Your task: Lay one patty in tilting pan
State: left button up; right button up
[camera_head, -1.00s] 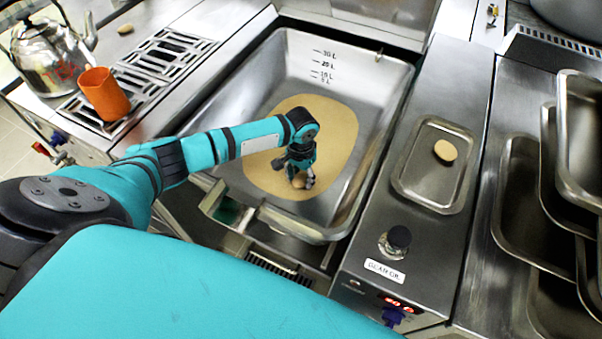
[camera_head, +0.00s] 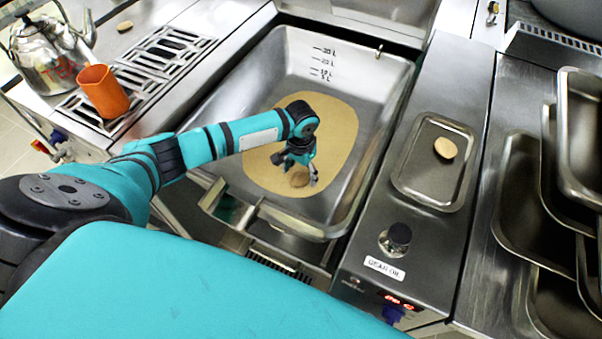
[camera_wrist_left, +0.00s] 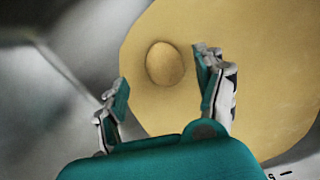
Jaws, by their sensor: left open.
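The tilting pan (camera_head: 358,72) is a deep steel basin with a tan, oil-like pool (camera_head: 335,118) on its floor. One round brown patty (camera_head: 299,179) lies in that pool, and it also shows in the left wrist view (camera_wrist_left: 164,63). My left gripper (camera_head: 301,176) is inside the pan, above the patty. In the left wrist view its two fingers (camera_wrist_left: 162,88) are spread apart with nothing between them, and the patty lies beyond the tips. A second patty (camera_head: 445,148) sits on a small steel tray (camera_head: 408,178) to the right. My right gripper is not in view.
Steel pans (camera_head: 506,215) are stacked at the right. An orange cup (camera_head: 103,92), a kettle (camera_head: 45,62) and a small brown piece (camera_head: 125,26) are at the left. The pan's walls surround my gripper.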

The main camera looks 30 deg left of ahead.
pick_arm(q)
notch_tip(320, 180, up, 11)
jog(key=shift+f, duration=0.2)
dwell(0.5)
